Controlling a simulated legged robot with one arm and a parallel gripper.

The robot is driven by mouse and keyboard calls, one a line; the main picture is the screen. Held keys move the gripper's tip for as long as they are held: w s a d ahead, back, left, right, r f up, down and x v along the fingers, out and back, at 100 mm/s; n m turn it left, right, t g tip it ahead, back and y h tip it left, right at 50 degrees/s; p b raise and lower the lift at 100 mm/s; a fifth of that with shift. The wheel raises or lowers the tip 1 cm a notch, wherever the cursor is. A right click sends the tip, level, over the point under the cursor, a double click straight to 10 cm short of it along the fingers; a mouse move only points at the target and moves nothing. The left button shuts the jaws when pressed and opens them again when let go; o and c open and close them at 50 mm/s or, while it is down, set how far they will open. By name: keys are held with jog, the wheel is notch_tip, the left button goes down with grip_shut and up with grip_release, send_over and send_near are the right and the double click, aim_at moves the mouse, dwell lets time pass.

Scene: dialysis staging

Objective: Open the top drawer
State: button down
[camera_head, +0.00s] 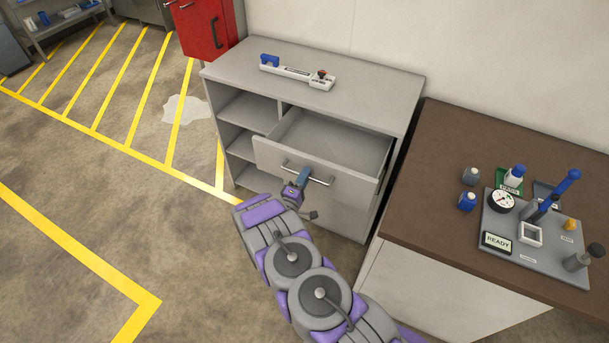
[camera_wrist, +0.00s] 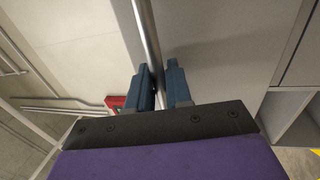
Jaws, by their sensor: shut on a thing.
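The top drawer (camera_head: 335,142) of the grey cabinet (camera_head: 378,84) is pulled out, and its inside looks empty. Its bar handle (camera_head: 318,180) runs across the drawer front. In the wrist view the metal handle bar (camera_wrist: 147,35) passes between the two blue fingers of my gripper (camera_wrist: 161,85). The fingers hide a short part of the bar.
Open shelves (camera_head: 245,110) are left of the drawer. A device with a blue end (camera_head: 297,72) lies on the cabinet top. A brown counter (camera_head: 450,160) with a grey equipment tray (camera_head: 520,250) stands at the right. A red box (camera_head: 203,28) is behind at left. The left floor is mostly clear.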

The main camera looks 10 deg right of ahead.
jog(key=shift+s+d+f, duration=0.25)
jog(key=c, duration=1.2)
grip_release()
jog(key=shift+w+d, duration=0.1)
jog(key=shift+d, duration=0.05)
jog(key=shift+r, duration=0.1)
jog(key=shift+a, duration=0.35)
jog(key=p+v, duration=0.2)
jog(key=v, duration=1.5)
jog(key=shift+d, duration=0.1)
